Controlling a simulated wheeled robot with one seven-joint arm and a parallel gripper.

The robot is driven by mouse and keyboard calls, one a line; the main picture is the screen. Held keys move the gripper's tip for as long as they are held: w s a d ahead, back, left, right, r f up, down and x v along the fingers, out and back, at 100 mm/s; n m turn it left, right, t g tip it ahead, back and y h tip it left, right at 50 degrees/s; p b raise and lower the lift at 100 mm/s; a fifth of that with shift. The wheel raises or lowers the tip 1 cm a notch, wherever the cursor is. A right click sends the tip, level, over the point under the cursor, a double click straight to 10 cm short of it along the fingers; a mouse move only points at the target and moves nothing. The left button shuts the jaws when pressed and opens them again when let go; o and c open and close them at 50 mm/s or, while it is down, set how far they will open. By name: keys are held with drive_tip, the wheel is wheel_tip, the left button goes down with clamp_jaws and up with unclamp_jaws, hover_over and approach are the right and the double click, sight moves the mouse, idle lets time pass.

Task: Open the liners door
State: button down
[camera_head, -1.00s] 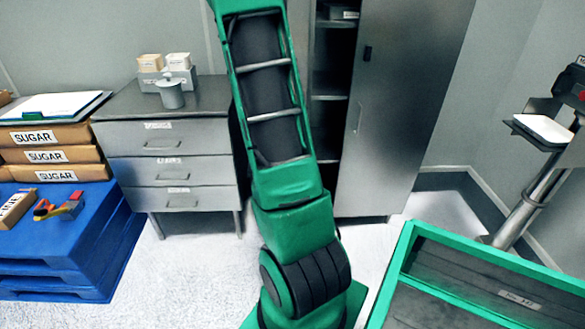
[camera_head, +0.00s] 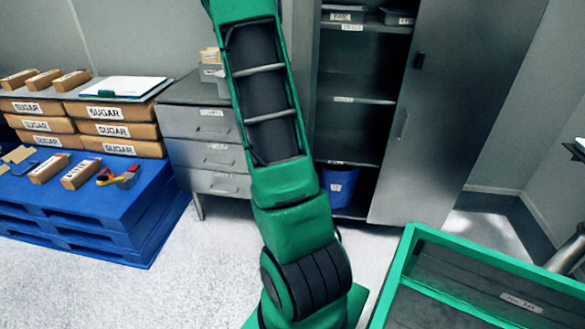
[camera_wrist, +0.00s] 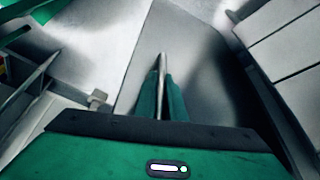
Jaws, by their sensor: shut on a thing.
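A tall grey metal cabinet stands beyond my arm in the head view. Its right-hand grey door (camera_head: 455,100) stands open, with a slim bar handle (camera_head: 403,123) on its face. My gripper is out of the head view.
Cabinet shelves (camera_head: 358,100) hold grey bins, with a blue bin (camera_head: 339,186) at the bottom. A drawer unit (camera_head: 190,146) stands left, beside a blue pallet (camera_head: 95,205) with sugar sacks. A green-framed bin (camera_head: 480,280) is near right. Pale floor between is clear.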

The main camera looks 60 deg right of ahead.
drive_tip(key=shift+w+d, duration=0.1)
drive_tip(key=c, duration=1.8)
unclamp_jaws()
drive_tip(key=shift+c, duration=0.2)
drive_tip(key=v, duration=1)
drive_tip(key=shift+r, duration=0.35)
drive_tip(key=shift+a, duration=0.25)
